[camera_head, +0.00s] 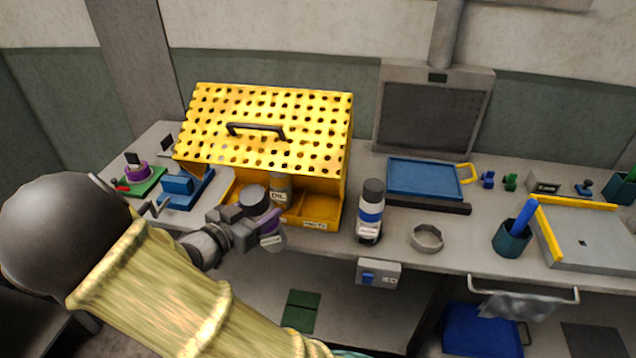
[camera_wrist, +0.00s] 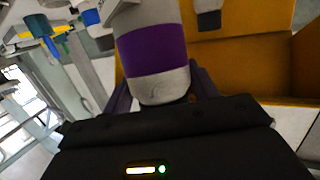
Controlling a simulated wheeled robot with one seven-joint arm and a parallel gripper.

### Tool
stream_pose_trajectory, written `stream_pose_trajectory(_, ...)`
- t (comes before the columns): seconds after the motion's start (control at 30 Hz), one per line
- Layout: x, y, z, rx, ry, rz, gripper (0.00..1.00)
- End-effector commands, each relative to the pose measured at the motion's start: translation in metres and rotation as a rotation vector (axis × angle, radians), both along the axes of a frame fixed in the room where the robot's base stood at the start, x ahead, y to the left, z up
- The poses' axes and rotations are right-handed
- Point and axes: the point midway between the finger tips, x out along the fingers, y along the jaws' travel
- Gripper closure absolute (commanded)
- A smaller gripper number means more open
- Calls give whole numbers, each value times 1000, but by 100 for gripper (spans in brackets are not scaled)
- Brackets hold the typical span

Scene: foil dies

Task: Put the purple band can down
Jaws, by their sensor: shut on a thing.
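The purple band can (camera_head: 270,223) is a pale can with a purple band and a dark cap. It is tilted in front of the yellow perforated box's open front. In the wrist view the purple band can (camera_wrist: 154,50) fills the upper middle, between the jaws. My gripper (camera_head: 256,222) is shut on it, and the fingers (camera_wrist: 160,92) are partly hidden behind the can and the dark gripper body. I cannot tell from these views whether the can touches the box or bench.
The yellow box (camera_head: 330,190) has open compartments; an oil can (camera_head: 280,190) stands inside. A blue-band bottle (camera_head: 370,212) and a grey ring (camera_head: 427,237) stand to the right. A blue tray (camera_head: 425,178) lies behind. Blue and green fixtures (camera_head: 187,188) are at left. Some bench between bottle and ring is clear.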

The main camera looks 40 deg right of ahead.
Motion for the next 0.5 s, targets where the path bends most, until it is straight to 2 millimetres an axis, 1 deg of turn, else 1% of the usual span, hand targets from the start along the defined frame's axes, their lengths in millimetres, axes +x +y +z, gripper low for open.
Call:
stream_pose_trajectory(0.1,3,-12,-6,-72,-18,-1,85)
stream_pose_trajectory(0.17,7,-26,-3,-68,-22,-5,85)
stream_pose_trajectory(0.5,30,-96,-3,-66,-21,-3,85)
